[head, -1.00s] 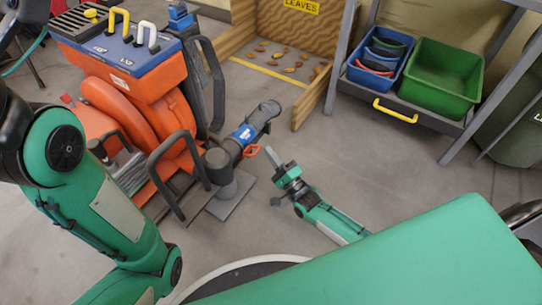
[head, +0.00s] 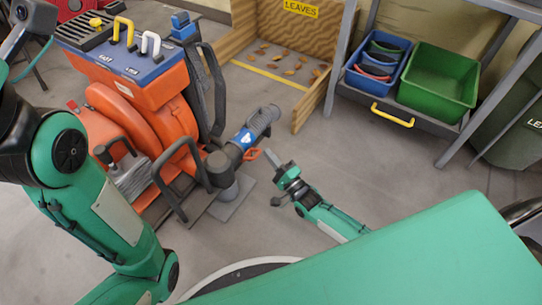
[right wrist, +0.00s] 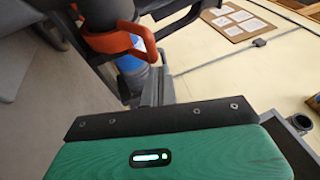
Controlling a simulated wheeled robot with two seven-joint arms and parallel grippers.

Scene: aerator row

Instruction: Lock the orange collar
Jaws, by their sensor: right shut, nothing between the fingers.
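The orange collar (head: 252,154) sits around the base of the dark tube (head: 255,125) with the blue band, on the orange machine. In the right wrist view, the orange collar (right wrist: 118,42) is a ring with a projecting part, around the dark and blue tube (right wrist: 130,65). My right gripper (head: 284,168) is shut and empty, just right of the collar in the head view. In the right wrist view, its grey fingers (right wrist: 154,86) stand close below the collar; I cannot tell whether they touch it.
The orange machine (head: 150,85) has black handle bars and a blue top. A wooden bay (head: 292,35) with scattered leaves is behind. A rack (head: 400,105) with blue and green bins stands at the right. Open floor lies between the rack and my right arm.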

